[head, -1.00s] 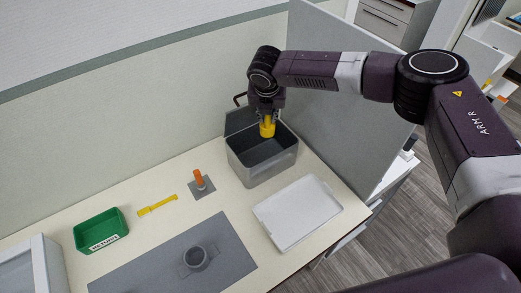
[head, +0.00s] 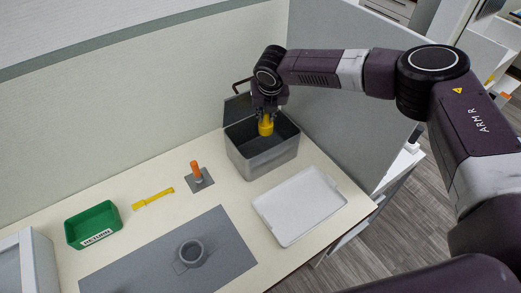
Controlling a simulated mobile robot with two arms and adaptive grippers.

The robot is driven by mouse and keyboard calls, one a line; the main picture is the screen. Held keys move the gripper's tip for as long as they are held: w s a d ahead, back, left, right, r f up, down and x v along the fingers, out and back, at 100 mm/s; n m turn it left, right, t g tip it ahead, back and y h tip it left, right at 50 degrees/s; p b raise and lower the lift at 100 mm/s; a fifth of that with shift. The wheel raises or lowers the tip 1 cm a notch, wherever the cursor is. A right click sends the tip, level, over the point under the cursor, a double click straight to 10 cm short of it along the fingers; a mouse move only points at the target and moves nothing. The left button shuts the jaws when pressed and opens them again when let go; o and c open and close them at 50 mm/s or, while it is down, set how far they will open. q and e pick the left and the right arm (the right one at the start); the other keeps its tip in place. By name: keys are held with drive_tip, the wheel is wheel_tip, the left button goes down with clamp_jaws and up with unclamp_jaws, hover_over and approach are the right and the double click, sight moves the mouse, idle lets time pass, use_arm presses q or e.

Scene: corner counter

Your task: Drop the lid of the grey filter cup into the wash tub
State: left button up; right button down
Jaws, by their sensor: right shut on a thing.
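The wash tub is a grey bin (head: 262,163) on the counter against the back divider, with its hinged cover standing open behind it. My right gripper (head: 265,117) points down over the tub's opening. It is shut on a yellow piece (head: 266,127), which appears to be the lid. The piece hangs at or just inside the opening; its exact height is hard to tell. The gripper hides part of the piece. The grey filter cup (head: 190,253) stands open-topped on the dark grey mat (head: 150,262). My left gripper is not in view.
A white tray (head: 298,205) lies to the right of the mat. An orange-handled tool stands on a small grey plate (head: 203,181). A yellow strip-like tool (head: 152,198) and a green labelled bin (head: 92,226) lie to the left. A grey partition (head: 350,90) rises behind the tub.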

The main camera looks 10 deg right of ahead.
drive_tip(key=c, duration=1.8)
unclamp_jaws()
drive_tip(key=v, duration=1.2)
